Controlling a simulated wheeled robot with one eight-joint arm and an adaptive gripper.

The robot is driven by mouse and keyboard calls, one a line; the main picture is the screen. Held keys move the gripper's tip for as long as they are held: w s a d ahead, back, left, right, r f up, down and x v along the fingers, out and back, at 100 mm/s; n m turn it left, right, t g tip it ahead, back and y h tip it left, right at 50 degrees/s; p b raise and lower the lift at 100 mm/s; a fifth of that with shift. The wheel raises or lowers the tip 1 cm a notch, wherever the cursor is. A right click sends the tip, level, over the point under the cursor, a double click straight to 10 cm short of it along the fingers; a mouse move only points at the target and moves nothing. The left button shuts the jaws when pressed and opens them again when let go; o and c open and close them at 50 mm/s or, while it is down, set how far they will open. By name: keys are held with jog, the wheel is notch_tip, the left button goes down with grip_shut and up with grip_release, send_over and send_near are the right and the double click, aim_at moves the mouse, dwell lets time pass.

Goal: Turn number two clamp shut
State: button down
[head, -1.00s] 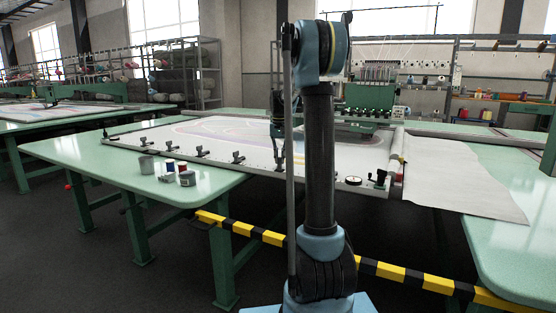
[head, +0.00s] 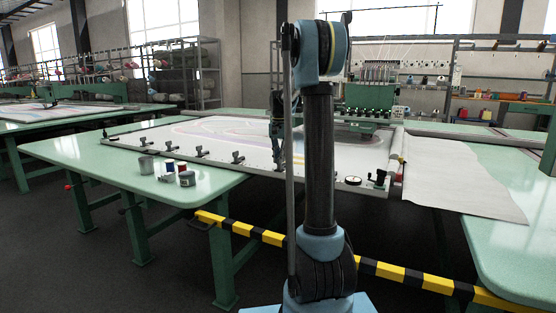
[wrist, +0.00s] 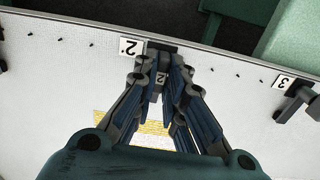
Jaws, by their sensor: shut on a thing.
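In the head view my gripper (head: 276,155) is low at the front edge of the frame, partly hidden by my arm. Whether the clamp is open or closed is hard to tell.
The number three plate (wrist: 284,82) and its dark clamp stand to the right in the wrist view. Several black clamps (head: 237,158) line the frame's front rail. A yellow-black bar (head: 245,230) runs below.

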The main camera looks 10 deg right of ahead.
jog(key=shift+w+a, duration=0.1)
jog(key=shift+a, duration=0.05)
jog(key=c, duration=1.7)
grip_release()
jog(key=shift+o, duration=0.2)
notch_tip(320, 180, up, 12)
jog(key=shift+f, duration=0.1)
